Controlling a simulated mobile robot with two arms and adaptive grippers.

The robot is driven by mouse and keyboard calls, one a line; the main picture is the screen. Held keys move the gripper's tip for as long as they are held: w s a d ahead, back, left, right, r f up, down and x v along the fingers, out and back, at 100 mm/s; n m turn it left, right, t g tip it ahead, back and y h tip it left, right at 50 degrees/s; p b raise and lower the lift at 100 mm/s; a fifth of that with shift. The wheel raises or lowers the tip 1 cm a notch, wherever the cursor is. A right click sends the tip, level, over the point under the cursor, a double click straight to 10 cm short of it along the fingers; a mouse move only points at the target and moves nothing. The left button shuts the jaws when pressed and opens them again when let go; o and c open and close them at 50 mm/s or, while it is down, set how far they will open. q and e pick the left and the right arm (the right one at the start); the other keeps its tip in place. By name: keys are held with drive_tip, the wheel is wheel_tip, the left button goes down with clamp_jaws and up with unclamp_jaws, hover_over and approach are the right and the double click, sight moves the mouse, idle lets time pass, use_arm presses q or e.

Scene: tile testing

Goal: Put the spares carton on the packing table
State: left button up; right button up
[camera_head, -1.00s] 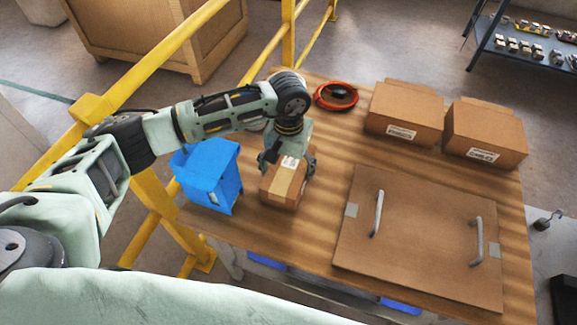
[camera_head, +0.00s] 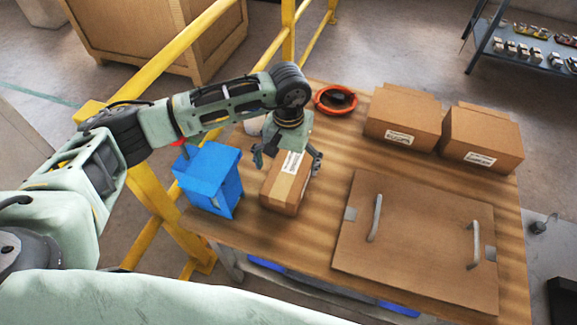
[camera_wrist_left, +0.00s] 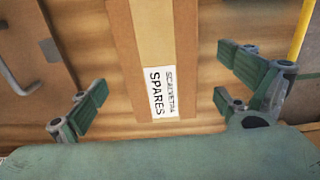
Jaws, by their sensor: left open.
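The spares carton (camera_head: 286,190) is a small brown box with tape and a white label, standing on the wooden packing table (camera_head: 318,225) to the right of a blue bin. My left gripper (camera_head: 287,160) is open just above the carton, with its fingers apart on either side. In the left wrist view the carton (camera_wrist_left: 158,50) lies between the open fingers of the left gripper (camera_wrist_left: 160,105), and its label reads SPARES. The fingers do not touch it there. My right gripper is not in view.
A blue bin (camera_head: 212,178) stands close left of the carton. A flat brown panel with two handles (camera_head: 415,235) lies at the right. Two larger cartons (camera_head: 403,117) (camera_head: 482,138) and a red cable coil (camera_head: 336,99) are at the back. A yellow railing (camera_head: 160,75) runs along the left.

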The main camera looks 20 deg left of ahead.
sight(289, 171)
use_arm(q)
wheel_tip(289, 171, up, 8)
drive_tip(key=p, duration=0.2)
idle(0.5)
